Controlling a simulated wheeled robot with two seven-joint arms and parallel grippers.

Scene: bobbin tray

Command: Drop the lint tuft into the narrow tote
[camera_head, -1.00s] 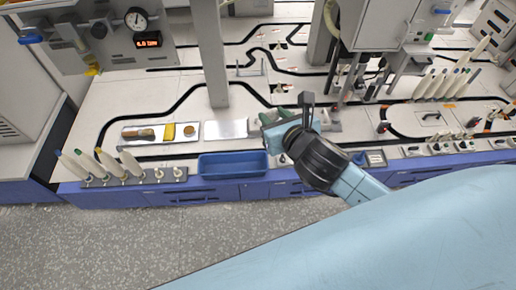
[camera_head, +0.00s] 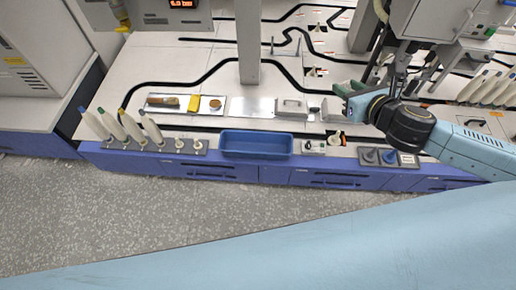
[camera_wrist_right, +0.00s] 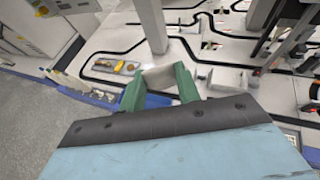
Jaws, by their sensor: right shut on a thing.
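My right gripper (camera_head: 338,106) is at the right of centre in the head view, over the bench. In the right wrist view its green fingers (camera_wrist_right: 160,84) are shut on a pale grey, block-like piece, which I take to be the lint tuft (camera_wrist_right: 158,77). In the head view this piece (camera_head: 331,108) shows only partly at the fingertips. The narrow tote, a blue open bin (camera_head: 257,156), stands at the bench's front edge, left of and nearer than the gripper. No contents show in it. My left gripper is not in view.
A tray (camera_head: 150,109) with a brown piece, a yellow block (camera_head: 194,103) and a round piece lies behind left. A grey block (camera_head: 292,105) sits right of a bare plate (camera_head: 250,107). Bobbins (camera_head: 130,126) stand left. A post (camera_head: 248,45) rises behind.

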